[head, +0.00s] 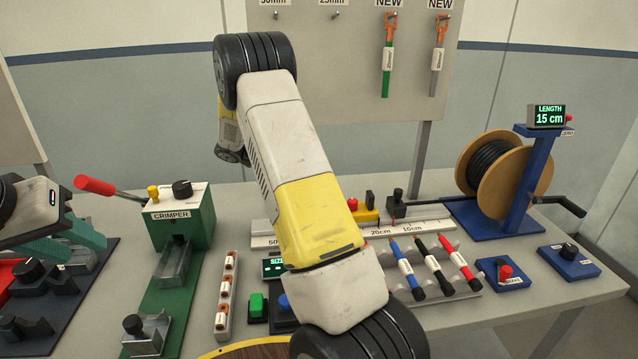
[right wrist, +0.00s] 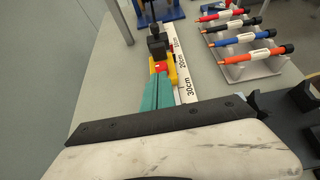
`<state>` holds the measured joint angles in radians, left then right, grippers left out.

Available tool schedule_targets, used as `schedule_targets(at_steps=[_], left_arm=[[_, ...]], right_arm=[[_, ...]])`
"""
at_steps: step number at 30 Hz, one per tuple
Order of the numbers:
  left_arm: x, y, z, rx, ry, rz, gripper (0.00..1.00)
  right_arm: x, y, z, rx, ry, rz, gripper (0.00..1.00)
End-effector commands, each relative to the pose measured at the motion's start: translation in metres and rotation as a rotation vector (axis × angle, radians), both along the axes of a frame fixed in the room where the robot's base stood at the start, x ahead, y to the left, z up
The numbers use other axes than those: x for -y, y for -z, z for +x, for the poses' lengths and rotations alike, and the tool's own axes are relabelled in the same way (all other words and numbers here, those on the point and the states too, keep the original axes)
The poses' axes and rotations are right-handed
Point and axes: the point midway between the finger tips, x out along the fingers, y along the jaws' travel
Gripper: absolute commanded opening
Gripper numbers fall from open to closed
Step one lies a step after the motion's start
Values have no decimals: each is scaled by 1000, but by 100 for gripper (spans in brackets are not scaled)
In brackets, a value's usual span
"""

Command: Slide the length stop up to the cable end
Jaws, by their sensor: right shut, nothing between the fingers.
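The length stop looks to be the black block with a knob (head: 397,204) at the white ruler rail (head: 430,224); the block also shows in the right wrist view (right wrist: 157,42). My left gripper (head: 82,246) looks open at the far left.
A yellow block with a red button (head: 365,210) stands at the rail. Marker-like tools (head: 432,262) lie on a rack in front. A green crimper (head: 180,215) stands left of my right arm. Blue control boxes (head: 568,260) sit at right.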

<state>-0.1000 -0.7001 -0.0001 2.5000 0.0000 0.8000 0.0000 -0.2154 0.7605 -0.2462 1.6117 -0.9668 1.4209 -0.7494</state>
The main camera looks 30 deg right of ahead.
Motion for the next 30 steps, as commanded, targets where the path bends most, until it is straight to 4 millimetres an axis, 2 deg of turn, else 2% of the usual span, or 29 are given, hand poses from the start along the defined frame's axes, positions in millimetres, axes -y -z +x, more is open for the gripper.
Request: schedule_targets(at_steps=[5,15,19,24,30], left_arm=[[0,0,0,0,0,0,36],[0,0,0,0,0,0,36],[0,0,0,0,0,0,36],[0,0,0,0,0,0,36],[0,0,0,0,0,0,36]], right_arm=[[21,12,-8,-3,3,1,0],[81,49,-27,0,5,2,0],[100,48,-33,3,5,3,0],[115,48,-37,3,5,3,0],[119,48,-38,3,2,3,0]])
